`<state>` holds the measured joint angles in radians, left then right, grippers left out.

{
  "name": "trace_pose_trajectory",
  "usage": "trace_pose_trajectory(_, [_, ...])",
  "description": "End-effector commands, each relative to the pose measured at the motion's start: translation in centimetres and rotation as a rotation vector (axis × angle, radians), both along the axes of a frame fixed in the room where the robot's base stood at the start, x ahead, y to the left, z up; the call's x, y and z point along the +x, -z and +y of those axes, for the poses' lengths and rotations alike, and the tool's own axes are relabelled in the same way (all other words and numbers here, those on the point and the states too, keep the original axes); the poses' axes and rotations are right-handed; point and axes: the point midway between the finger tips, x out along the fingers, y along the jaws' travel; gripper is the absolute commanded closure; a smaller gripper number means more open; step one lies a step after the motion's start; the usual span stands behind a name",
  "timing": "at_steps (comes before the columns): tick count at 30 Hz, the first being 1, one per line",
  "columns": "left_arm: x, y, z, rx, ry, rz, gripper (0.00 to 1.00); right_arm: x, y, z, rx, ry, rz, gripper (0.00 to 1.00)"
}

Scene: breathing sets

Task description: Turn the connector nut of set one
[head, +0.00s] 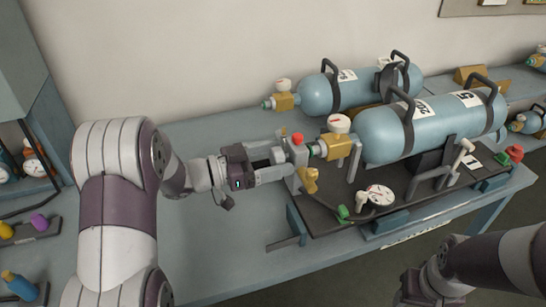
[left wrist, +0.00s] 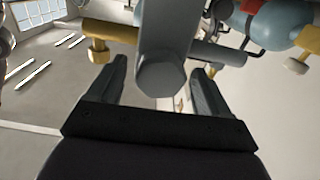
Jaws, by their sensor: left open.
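Set one is the front breathing set on a dark tray (head: 330,222) marked 1, with a blue cylinder (head: 385,137) lying on its side. At its left end stands a grey block (head: 296,178) with a red knob on top and a yellow fitting (head: 310,183) below. My left gripper (head: 284,163) is at the left side of this block. In the left wrist view a grey hexagonal nut (left wrist: 161,79) lies between the open fingers, with gaps visible on both sides. In the head view the gripper hides this nut. My right gripper (head: 425,290) is low at right, its fingers unclear.
A second blue cylinder (head: 345,92) lies behind set one. A white round gauge (head: 379,195) lies at the tray's front. The blue-grey bench (head: 225,250) is clear left of the tray. A shelf unit (head: 28,110) stands at far left.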

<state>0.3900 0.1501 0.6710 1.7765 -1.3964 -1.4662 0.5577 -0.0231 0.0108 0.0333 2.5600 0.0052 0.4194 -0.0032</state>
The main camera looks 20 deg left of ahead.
Motion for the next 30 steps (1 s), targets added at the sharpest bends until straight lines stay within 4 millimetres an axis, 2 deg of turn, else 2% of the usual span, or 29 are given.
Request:
trace_pose_trajectory(2, [0.0, 0.0, 0.0, 0.000, 0.000, 0.000, 0.21, 0.0, 0.0, 0.0, 0.000, 0.000, 0.000, 0.49])
trace_pose_trajectory(6, [0.0, 0.0, 0.0, 0.000, 0.000, 0.000, 0.67, 0.0, 0.0, 0.0, 0.000, 0.000, 0.000, 0.49])
trace_pose_trajectory(7, [0.0, 0.0, 0.0, 0.000, 0.001, 0.000, 0.73, 0.0, 0.0, 0.0, 0.000, 0.000, 0.000, 0.49])
trace_pose_trajectory(8, [0.0, 0.0, 0.0, 0.000, 0.001, 0.000, 0.74, 0.0, 0.0, 0.0, 0.000, 0.000, 0.000, 0.49])
trace_pose_trajectory(14, [0.0, 0.0, 0.0, 0.014, 0.001, -0.022, 0.74, 0.0, 0.2, 0.0, 0.000, 0.000, 0.000, 0.49])
trace_pose_trajectory(21, [-0.1, 0.0, 0.0, 0.164, 0.000, -0.249, 0.75, 0.0, 1.7, 0.0, 0.000, 0.000, 0.000, 0.49])
trace_pose_trajectory(28, [-0.1, -0.3, 0.0, 0.168, 0.000, -0.257, 0.75, 0.0, 1.5, 0.0, 0.000, 0.000, 0.000, 0.49])
trace_pose_trajectory(29, [-0.1, -0.3, 0.0, 0.168, 0.000, -0.257, 0.42, 0.0, 1.5, 0.0, 0.000, 0.000, 0.000, 0.49])
trace_pose_trajectory(30, [-0.1, -0.3, 0.0, 0.168, 0.000, -0.256, 0.29, 0.0, 1.4, 0.0, 0.000, 0.000, 0.000, 0.49])
